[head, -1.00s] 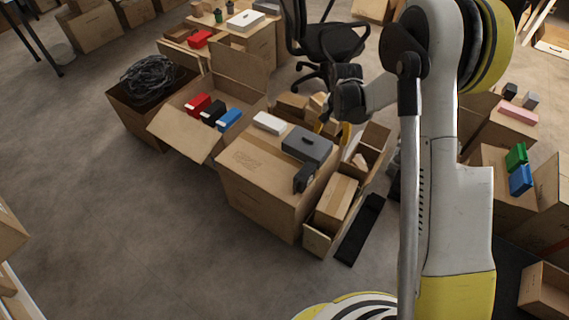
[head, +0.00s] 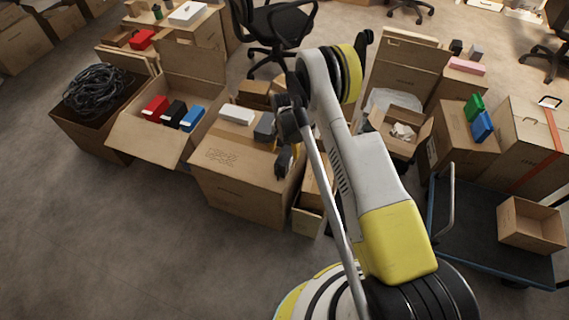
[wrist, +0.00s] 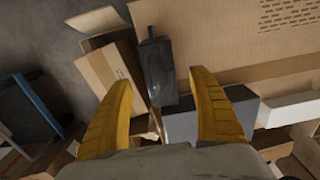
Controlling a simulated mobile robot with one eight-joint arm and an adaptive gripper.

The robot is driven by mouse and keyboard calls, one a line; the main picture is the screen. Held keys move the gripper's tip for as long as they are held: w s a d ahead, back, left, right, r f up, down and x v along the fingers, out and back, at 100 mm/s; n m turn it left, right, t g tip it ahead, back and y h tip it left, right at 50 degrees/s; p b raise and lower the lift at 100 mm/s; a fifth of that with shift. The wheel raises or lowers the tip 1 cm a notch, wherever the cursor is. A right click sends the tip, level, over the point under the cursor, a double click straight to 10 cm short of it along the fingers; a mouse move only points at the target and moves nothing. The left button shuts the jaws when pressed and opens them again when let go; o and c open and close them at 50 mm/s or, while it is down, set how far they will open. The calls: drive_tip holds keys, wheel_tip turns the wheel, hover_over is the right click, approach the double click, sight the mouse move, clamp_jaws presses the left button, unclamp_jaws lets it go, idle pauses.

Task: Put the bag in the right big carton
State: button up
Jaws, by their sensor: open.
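A dark, bag-like item (head: 284,162) lies at the right edge of the top of a closed carton (head: 232,162); I take it for the bag. It also shows in the wrist view (wrist: 163,75), dark grey with a narrow end at the top. My gripper (wrist: 161,79) is open, its yellow fingers on either side of this item in that view; contact cannot be told. In the head view my arm partly hides the gripper. Large cartons stand at the right, one with a red strap (head: 510,130); I cannot tell which is the right big carton.
A grey case (head: 265,127) and a white box (head: 236,114) lie on the same carton top. An open-flapped carton with red, black and blue boxes (head: 137,135) stands left. A blue-edged cart (head: 480,225) stands right. Floor at lower left is clear.

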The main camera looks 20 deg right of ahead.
sight(285, 155)
wheel_tip(285, 155, down, 4)
drive_tip(key=shift+f+b, duration=0.15)
drive_tip(key=shift+b, duration=0.8)
drive_tip(key=shift+r, duration=0.2)
drive_tip(key=c, duration=1.4)
